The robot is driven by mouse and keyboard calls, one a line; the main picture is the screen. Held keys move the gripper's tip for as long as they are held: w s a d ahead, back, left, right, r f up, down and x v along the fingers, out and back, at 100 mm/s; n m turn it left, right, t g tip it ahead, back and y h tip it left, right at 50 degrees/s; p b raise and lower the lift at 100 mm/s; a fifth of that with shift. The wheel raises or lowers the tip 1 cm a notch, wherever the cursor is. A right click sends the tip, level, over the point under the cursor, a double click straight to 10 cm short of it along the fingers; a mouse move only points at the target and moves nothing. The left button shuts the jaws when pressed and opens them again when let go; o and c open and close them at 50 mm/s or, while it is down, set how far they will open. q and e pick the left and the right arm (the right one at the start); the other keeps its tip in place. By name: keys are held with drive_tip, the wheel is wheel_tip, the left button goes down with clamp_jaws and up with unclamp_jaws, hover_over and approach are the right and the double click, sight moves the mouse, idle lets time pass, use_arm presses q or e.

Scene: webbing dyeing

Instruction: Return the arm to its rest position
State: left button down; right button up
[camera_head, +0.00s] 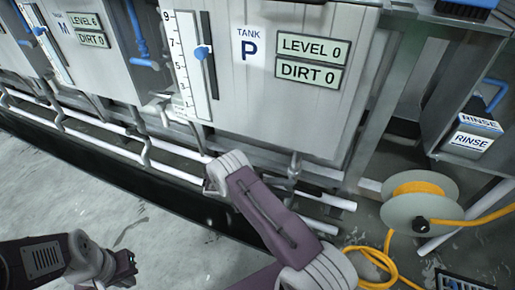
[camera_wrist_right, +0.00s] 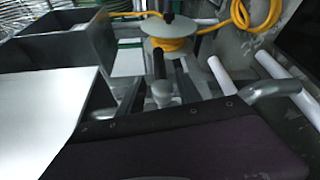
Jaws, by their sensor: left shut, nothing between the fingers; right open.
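My left gripper (camera_head: 127,268) is at the lower left in the head view, low over the grey floor. Its fingers are shut with nothing between them. My right arm comes up from the bottom middle of the head view and bends in front of the pipes below tank P. My right gripper (camera_head: 211,187) is at the far end of that arm, small and partly hidden by the arm's own link. It is open, and no held object shows. In the right wrist view a dark purple link of my own fills the bottom.
Tank P (camera_head: 240,115) reads level 0 and dirt 0. White pipes (camera_head: 110,150) run below the tanks. A reel of yellow hose (camera_head: 420,205) stands at the right, with loose hose (camera_head: 375,262) on the floor. The rinse box (camera_head: 472,135) is at the right edge. Open floor lies lower left.

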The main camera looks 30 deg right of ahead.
drive_tip(key=shift+r, duration=0.1)
drive_tip(key=s+a+r+n+t+y+p, duration=0.25)
drive_tip(key=s+a+r+t+y, duration=0.2)
drive_tip(key=a+y, duration=0.3)
drive_tip(key=s+a+r+n+t+y+p, duration=0.1)
drive_tip(key=s+a+r+t+y+p, duration=0.25)
drive_tip(key=a+r+y, duration=0.35)
wheel_tip(320, 180, up, 37)
drive_tip(key=t+y+p, duration=0.1)
drive_tip(key=p, duration=3.6)
drive_tip(key=shift+a+p, duration=0.35)
drive_tip(key=shift+a, duration=0.1)
drive_tip(key=shift+f, duration=0.1)
